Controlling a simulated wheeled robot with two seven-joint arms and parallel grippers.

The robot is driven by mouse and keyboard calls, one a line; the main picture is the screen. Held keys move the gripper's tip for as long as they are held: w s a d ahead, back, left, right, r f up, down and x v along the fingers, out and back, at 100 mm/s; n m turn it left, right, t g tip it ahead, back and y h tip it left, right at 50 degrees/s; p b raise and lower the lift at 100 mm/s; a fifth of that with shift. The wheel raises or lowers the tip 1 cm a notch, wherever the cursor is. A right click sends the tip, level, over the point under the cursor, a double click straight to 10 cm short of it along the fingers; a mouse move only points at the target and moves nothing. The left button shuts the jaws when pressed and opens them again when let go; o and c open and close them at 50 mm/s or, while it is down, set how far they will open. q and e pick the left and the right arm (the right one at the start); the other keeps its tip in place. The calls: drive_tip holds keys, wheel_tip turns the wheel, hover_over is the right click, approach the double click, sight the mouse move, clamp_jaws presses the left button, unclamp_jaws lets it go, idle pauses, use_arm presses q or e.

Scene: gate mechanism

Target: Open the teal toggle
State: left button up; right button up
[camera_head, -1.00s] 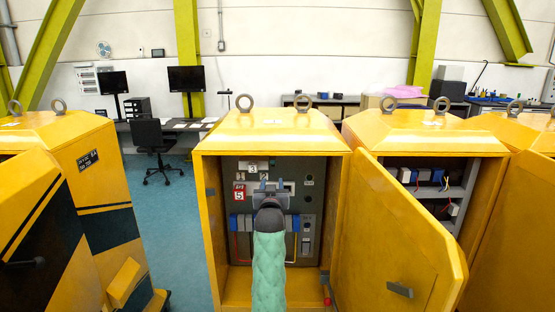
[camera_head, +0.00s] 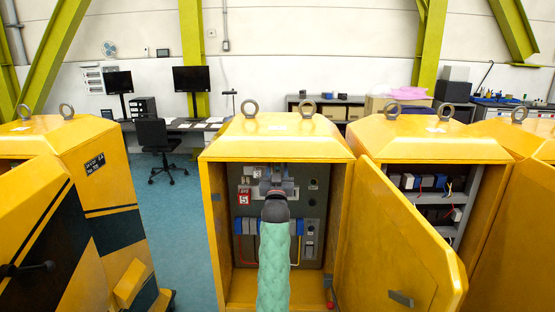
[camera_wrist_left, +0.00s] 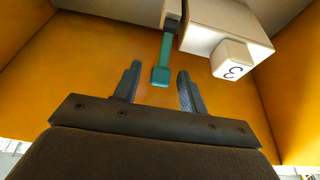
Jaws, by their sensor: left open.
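The teal toggle (camera_wrist_left: 161,74) shows in the left wrist view as a short teal lever with a wider end. It hangs from a dark mount beside a pale box marked 3 (camera_wrist_left: 228,62). My left gripper (camera_wrist_left: 159,80) is open, with one finger on each side of the toggle's end and visible gaps between. In the head view my left gripper (camera_head: 276,182) is inside the open yellow cabinet (camera_head: 280,134), in front of the upper part of its panel. The toggle cannot be made out there. My right gripper is in neither view.
The cabinet's yellow door (camera_head: 405,240) stands open on the right. The panel (camera_head: 310,225) carries blue blocks, switches and a red sign (camera_head: 243,198). Other yellow cabinets stand left and right.

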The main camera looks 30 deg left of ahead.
use_arm(q)
drive_tip(key=shift+p+x, duration=0.6)
drive_tip(key=shift+x, duration=0.8)
